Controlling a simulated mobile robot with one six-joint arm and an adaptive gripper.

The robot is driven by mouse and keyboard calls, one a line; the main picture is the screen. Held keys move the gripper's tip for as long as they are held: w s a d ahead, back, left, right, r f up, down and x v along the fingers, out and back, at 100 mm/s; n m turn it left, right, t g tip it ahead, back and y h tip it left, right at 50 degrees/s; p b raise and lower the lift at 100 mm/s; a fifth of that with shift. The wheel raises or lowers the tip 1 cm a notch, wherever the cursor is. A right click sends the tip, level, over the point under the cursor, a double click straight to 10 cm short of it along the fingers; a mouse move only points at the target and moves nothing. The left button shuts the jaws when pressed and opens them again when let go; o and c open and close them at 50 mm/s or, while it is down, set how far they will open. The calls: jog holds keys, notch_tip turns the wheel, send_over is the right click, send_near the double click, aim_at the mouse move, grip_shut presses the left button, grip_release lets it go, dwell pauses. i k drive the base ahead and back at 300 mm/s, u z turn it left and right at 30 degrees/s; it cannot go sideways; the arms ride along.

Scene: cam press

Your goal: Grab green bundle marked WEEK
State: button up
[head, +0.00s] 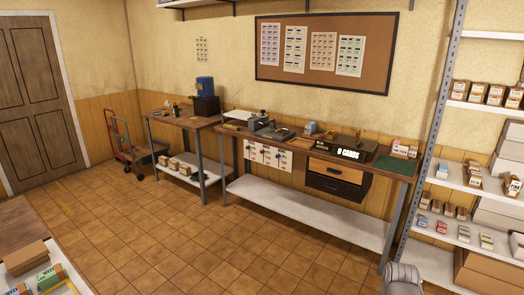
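A green-and-white bundle (49,274) with lettering that seems to read WEEK lies at the bottom left, on a light surface beside a brown cardboard box (25,257). A second similar green bundle (18,290) is partly cut off by the bottom edge of the picture. A yellow edge (62,288) shows just right of the bundles. A grey rounded part of my arm shows at the bottom right, far from the bundles. My gripper's fingers are not in view.
A long workbench (240,128) with tools stands along the back wall, with a smaller table (180,121) to its left. A shelf rack (490,105) with small boxes stands at right. A red hand truck (125,150) stands near the door. The middle tiled floor is clear.

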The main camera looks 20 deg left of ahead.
aim_at(53, 274)
jog(key=u, duration=0.3)
jog(key=i, duration=0.55)
jog(key=u, duration=1.05)
jog(key=i, duration=1.05)
jog(key=u, duration=0.55)
jog(key=k, duration=0.95)
jog(key=u, duration=0.1)
jog(key=i, duration=0.3)
